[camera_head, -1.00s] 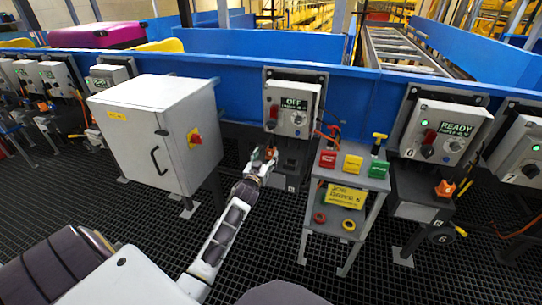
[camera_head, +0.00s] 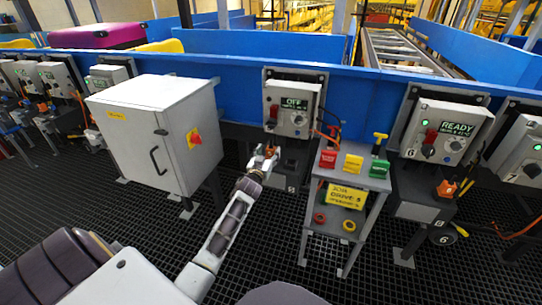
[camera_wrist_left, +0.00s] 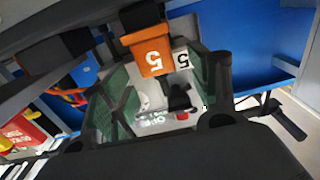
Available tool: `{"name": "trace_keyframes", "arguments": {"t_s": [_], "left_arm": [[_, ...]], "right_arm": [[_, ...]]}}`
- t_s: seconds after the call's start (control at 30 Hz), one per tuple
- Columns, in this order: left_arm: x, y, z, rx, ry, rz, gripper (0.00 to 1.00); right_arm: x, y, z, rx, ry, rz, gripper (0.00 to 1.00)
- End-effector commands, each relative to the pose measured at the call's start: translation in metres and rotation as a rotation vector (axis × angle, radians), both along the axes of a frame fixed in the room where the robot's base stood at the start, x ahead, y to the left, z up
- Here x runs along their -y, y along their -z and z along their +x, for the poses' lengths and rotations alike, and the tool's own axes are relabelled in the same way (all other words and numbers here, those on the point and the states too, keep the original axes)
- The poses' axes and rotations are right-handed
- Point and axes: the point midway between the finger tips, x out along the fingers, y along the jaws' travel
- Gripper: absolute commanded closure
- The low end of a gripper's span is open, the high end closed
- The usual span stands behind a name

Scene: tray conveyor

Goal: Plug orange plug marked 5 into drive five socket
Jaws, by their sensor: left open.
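The orange plug marked 5 (camera_wrist_left: 151,55) shows large at the top of the left wrist view, next to a white label marked 5 (camera_wrist_left: 182,59). In the head view a little orange of the plug (camera_head: 269,150) shows at my left gripper (camera_head: 266,157). That gripper is open; its green-padded fingers (camera_wrist_left: 165,92) stand apart on either side below the plug in the wrist view. The drive five box (camera_head: 291,107) reads OFF, above the gripper. The drive five socket is hidden, and I cannot tell whether the plug sits in it. My right gripper is not in view.
A grey stand (camera_head: 352,180) with red, yellow and green blocks and a yellow sign is right of the gripper. A large grey cabinet (camera_head: 150,130) is to its left. Drive six (camera_head: 446,130) reads READY, with an orange plug (camera_head: 446,188) below it. The blue conveyor wall (camera_head: 225,85) runs behind.

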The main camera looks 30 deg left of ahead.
Motion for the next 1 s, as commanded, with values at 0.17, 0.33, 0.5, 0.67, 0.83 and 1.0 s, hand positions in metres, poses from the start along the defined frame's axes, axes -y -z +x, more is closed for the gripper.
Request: {"name": "trace_keyframes", "arguments": {"t_s": [0.17, 0.33, 0.5, 0.67, 0.83, 1.0], "left_arm": [[-0.002, 0.002, 0.014, 0.001, 0.000, 0.000, 0.39], [-0.006, 0.002, 0.027, 0.001, 0.000, 0.000, 0.39], [-0.008, 0.002, 0.035, 0.000, 0.000, -0.001, 0.39], [-0.008, 0.001, 0.037, 0.000, 0.000, -0.001, 0.39], [-0.008, 0.001, 0.037, 0.000, 0.000, -0.001, 0.39], [-0.008, 0.001, 0.036, 0.000, 0.000, -0.001, 0.39]], "right_arm": [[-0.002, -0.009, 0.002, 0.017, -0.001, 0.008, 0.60], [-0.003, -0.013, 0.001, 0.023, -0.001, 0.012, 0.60], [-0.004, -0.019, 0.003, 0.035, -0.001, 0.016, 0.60], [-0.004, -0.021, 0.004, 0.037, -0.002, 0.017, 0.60], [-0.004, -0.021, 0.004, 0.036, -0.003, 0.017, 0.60], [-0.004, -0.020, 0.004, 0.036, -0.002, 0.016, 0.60]]}}
